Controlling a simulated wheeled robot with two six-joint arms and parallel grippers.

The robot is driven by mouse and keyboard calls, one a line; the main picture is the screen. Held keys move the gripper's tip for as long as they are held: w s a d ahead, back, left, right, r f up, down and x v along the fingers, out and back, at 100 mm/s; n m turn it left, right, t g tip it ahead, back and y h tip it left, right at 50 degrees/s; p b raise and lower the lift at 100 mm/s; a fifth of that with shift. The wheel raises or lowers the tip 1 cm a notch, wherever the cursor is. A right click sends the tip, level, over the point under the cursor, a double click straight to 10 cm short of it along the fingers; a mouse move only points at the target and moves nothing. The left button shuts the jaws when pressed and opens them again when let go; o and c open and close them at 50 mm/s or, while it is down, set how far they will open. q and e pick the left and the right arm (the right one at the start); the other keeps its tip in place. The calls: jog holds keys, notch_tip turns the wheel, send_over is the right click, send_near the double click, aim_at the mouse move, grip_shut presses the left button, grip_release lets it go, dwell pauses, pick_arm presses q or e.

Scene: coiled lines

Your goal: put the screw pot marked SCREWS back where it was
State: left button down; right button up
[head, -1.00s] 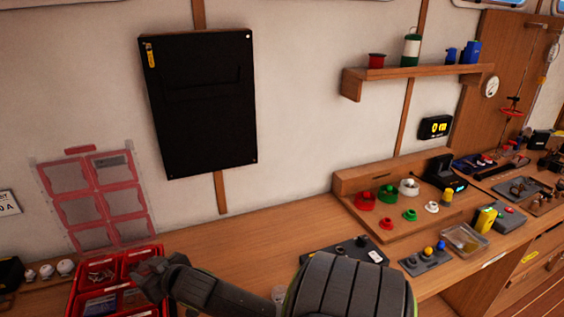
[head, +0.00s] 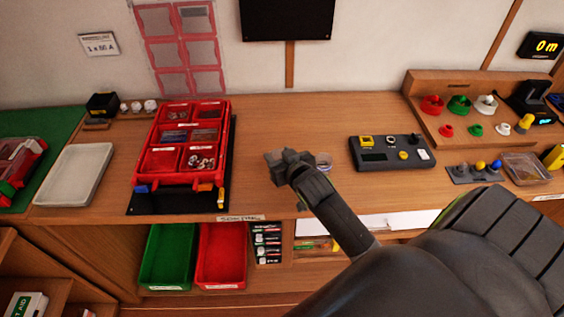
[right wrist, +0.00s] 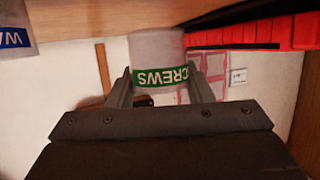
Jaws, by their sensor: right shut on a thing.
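The screw pot (right wrist: 157,58), whitish with a green band reading SCREWS upside down, sits between the fingers of my right gripper (right wrist: 160,88) in the right wrist view. The gripper is shut on it. In the head view my right gripper (head: 288,157) is over the bench, right of the red organiser box; the screw pot is hidden there or too small to tell. A second pot (right wrist: 15,38) with a blue label starting "WA" is cut off at the wrist view's left edge. A small round pot (head: 323,160) shows just right of the gripper. My left gripper is not in view.
The red organiser box (head: 220,150) stands open on a black mat (head: 150,205). A dark control panel (head: 390,153) lies to the right. Green (head: 168,255) and red (head: 221,255) bins sit below the bench edge. Bare bench (head: 290,110) lies behind the gripper.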

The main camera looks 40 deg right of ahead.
jog(key=shift+f, duration=1.9)
jog(key=shift+s+f, duration=0.1)
jog(key=shift+f, duration=0.05)
jog(key=o, duration=1)
jog(key=shift+r, duration=0.2)
jog(key=b+v, duration=0.1)
jog(key=v, duration=1.1)
